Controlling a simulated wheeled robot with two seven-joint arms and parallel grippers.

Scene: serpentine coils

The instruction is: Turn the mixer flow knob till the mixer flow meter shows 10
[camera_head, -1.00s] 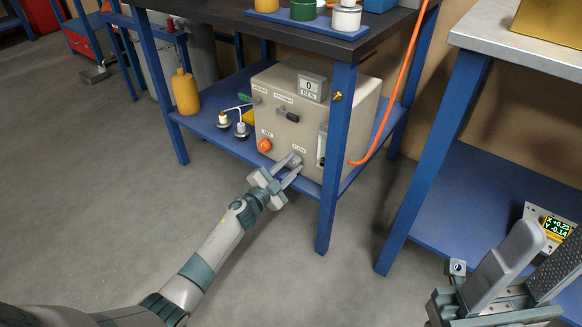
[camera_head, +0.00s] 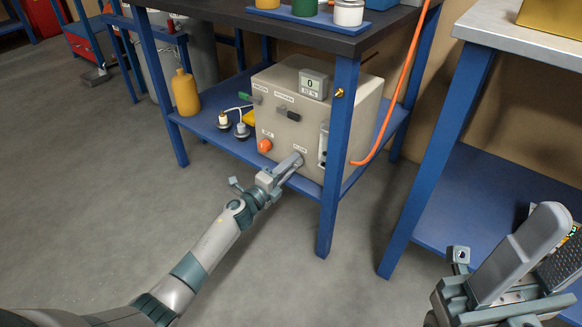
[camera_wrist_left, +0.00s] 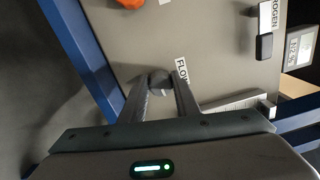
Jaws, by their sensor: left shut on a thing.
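The mixer is a beige box (camera_head: 276,95) on the bench's lower shelf. Its flow knob is a small grey cylinder (camera_wrist_left: 160,79) beside a FLOW label (camera_wrist_left: 181,70) in the left wrist view. My left gripper (camera_head: 294,162) is shut on the knob, a finger on each side. In the head view the fingers hide most of the knob. The flow meter (camera_head: 323,143) is an upright clear tube at the box's right front edge; its reading is too small to tell. My right gripper (camera_head: 515,260) is at the lower right, fingers apart, holding nothing visible.
A small display (camera_head: 313,84) reads 0. A yellow bottle (camera_head: 185,93) stands left on the shelf (camera_head: 222,136).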

